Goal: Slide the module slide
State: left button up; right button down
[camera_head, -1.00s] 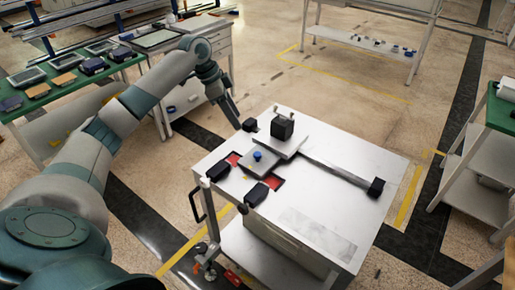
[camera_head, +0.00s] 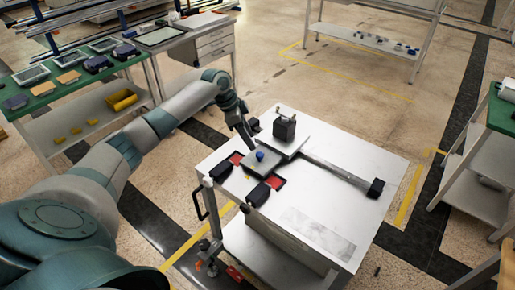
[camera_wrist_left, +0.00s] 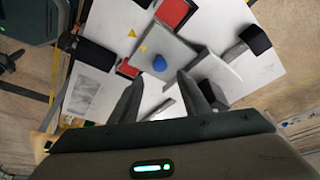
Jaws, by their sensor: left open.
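A flat grey plate with a blue knob (camera_head: 260,155) lies on the white cart top. Beside it, a slide carriage with a black block (camera_head: 284,131) sits at the upper-left end of a long rail (camera_head: 338,172). My left gripper (camera_head: 248,141) is above the cart's back left edge, close to the knobbed plate. In the left wrist view the blue knob (camera_wrist_left: 160,63) appears just beyond the gap between my open fingers (camera_wrist_left: 157,92), apart from them. The fingers hold nothing. My right gripper is not in view.
A black end block (camera_head: 376,187) stands at the rail's right end. Black clamps, including one in front (camera_head: 258,195), and red pads flank the knobbed plate. The cart top (camera_head: 345,150) is clear behind the rail. A green bench (camera_head: 70,82) holds trays at left.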

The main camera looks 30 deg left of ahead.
aim_at(259, 154)
pick_arm(q)
jog(key=p+x, duration=0.1)
jog(key=x, duration=0.7)
jog(key=shift+p, duration=0.35)
jog(key=shift+r, duration=0.1)
grip_shut()
